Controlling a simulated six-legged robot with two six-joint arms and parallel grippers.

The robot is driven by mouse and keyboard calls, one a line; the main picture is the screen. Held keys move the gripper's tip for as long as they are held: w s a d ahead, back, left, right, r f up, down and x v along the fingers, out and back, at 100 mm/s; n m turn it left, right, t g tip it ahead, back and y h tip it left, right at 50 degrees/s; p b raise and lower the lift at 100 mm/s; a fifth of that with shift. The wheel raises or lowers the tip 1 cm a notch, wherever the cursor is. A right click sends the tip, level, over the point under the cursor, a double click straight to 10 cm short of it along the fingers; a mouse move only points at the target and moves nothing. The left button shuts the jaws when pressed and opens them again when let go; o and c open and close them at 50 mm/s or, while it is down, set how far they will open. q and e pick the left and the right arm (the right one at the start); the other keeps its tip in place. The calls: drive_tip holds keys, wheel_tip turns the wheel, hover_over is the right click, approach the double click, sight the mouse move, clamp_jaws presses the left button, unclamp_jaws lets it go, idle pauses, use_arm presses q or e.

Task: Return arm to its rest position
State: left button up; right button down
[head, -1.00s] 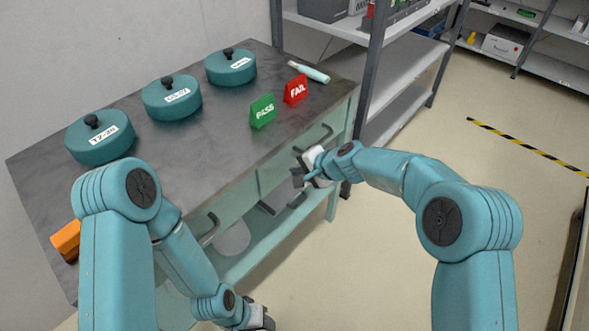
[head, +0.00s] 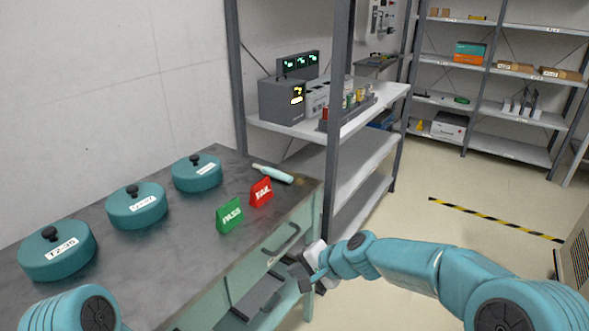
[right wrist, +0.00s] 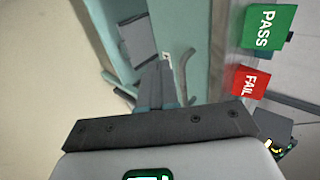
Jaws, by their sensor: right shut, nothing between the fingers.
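My right arm reaches in from the lower right of the head view. Its gripper (head: 302,274) is shut and empty, in front of the bench's drawer side, below the bench top and near the drawer handle (head: 281,240). In the right wrist view the shut fingers (right wrist: 160,85) point toward the teal bench front, with nothing held. Of my left arm, only a teal joint shows at the lower left of the head view; its gripper is out of the picture.
The bench top (head: 130,245) carries three teal lidded pots (head: 58,255), a green PASS sign (head: 230,215), a red FAIL sign (head: 261,192) and a pale teal tool (head: 272,173). A shelf rack (head: 330,160) stands behind. Open floor (head: 420,225) lies to the right.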

drive_tip(key=s+d+f+g+h, duration=0.25)
drive_tip(key=s+d+f, duration=0.35)
drive_tip(key=s+f, duration=0.5)
drive_tip(key=s+d+f+g+h, duration=0.1)
drive_tip(key=s+d+f+g, duration=0.2)
drive_tip(key=s+d+f, duration=0.55)
drive_tip(key=s+a+f+n, duration=0.1)
drive_tip(key=s+f+n, duration=0.15)
drive_tip(key=s, duration=0.45)
drive_tip(key=s+a+f+n, duration=0.2)
drive_tip(key=s+f, duration=0.2)
drive_tip(key=s, duration=0.2)
wheel_tip(320, 180, up, 13)
drive_tip(key=w+p, duration=0.1)
drive_tip(key=p, duration=1.2)
drive_tip(key=shift+d+t+p, duration=0.15)
drive_tip(key=shift+t+p, duration=0.15)
drive_tip(key=shift+t, duration=0.05)
drive_tip(key=shift+n, duration=0.25)
